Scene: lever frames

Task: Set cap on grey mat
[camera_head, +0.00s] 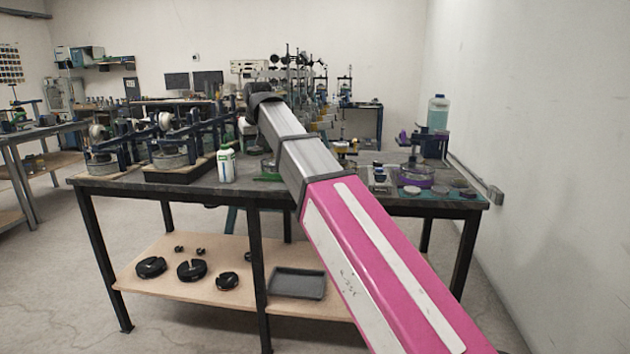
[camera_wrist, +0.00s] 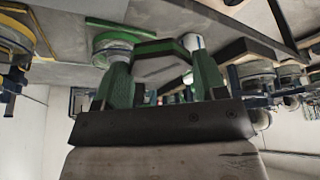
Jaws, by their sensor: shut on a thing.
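In the head view my gripper is hidden behind my pink and silver arm, which reaches over the table. Several small flat round pieces lie at the right front of the tabletop. One looks pale grey (camera_head: 411,190) and may be the grey mat; I cannot be sure.
The dark worktable (camera_head: 130,185) carries a white bottle (camera_head: 226,166), lever devices on the left (camera_head: 172,155), and a purple dish (camera_head: 416,179). A tall clear bottle (camera_head: 438,113) stands at the right back. The lower shelf holds black slotted discs and a grey tray (camera_head: 298,283).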

